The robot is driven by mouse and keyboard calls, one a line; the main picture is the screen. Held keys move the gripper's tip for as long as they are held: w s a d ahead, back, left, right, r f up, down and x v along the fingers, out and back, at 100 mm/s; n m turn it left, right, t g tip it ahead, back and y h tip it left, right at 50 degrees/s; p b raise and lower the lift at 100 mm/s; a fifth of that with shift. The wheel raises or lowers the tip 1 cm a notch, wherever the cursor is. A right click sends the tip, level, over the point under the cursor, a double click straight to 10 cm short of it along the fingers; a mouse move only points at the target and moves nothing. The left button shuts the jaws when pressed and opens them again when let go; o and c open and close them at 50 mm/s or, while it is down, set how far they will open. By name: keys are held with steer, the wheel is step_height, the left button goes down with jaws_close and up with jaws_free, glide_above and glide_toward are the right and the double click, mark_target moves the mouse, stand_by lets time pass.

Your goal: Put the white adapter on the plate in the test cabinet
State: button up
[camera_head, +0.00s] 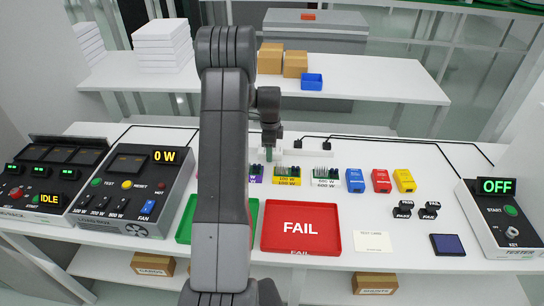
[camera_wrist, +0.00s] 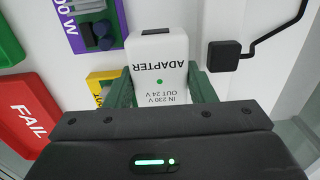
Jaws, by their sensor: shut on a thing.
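The white adapter (camera_wrist: 158,75) sits between the green fingers of my gripper (camera_wrist: 160,92) in the wrist view.
A red FAIL tray (camera_head: 300,229) and a partly hidden green tray (camera_head: 185,228) lie in front. A meter console (camera_head: 130,190) stands left, a tester box (camera_head: 497,222) right. Blue, red and yellow blocks (camera_head: 381,181) stand right of the bins. A black plug (camera_wrist: 224,55) with cable lies beside the adapter.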

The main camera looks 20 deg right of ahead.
steer(key=shift+f, duration=1.6)
steer(key=shift+f, duration=0.25)
steer(key=o, duration=0.9)
steer(key=shift+r, duration=0.1)
steer(key=shift+c, duration=0.2)
